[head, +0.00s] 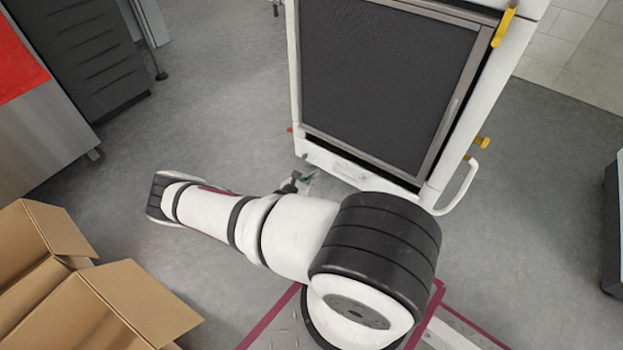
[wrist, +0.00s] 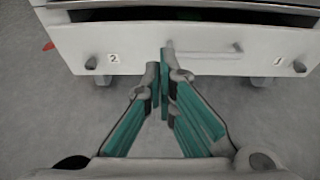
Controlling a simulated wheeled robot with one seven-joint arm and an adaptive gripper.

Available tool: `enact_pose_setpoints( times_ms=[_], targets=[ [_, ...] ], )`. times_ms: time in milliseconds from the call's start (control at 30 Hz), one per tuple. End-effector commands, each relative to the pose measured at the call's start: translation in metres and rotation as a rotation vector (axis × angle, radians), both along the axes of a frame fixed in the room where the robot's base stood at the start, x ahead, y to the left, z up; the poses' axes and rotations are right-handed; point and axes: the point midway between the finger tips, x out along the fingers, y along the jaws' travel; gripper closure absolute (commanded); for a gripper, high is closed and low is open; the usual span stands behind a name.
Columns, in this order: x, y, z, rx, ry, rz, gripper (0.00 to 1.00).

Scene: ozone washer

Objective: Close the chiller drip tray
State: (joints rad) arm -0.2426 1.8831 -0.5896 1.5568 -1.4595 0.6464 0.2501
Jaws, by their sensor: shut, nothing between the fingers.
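The chiller (head: 385,80) is a white-framed unit with a dark front panel. Its drip tray has a white front (head: 345,168) low on the unit, with a bar handle. In the wrist view the tray front (wrist: 130,42) spans the top, with a dark gap above it and knobs by labels 2 and 1. In the head view my gripper (head: 305,178) is small and partly hidden behind my arm.
Open cardboard boxes (head: 110,305) stand at the lower left. A dark drawer cabinet (head: 85,50) is at the upper left. A white side handle (head: 462,190) sticks out from the chiller's right side. Grey floor (head: 210,120) is clear left of the chiller.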

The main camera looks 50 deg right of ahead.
Motion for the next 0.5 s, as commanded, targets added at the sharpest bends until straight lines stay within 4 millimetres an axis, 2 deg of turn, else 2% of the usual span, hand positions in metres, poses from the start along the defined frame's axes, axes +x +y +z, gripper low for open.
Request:
enact_pose_setpoints(
  times_ms=[300, 500],
  targets=[
    [0.004, -0.061, -0.023, 0.001, 0.001, -0.003, 1.00],
    [0.006, -0.090, -0.023, 0.001, -0.001, -0.003, 1.00]
  ],
)
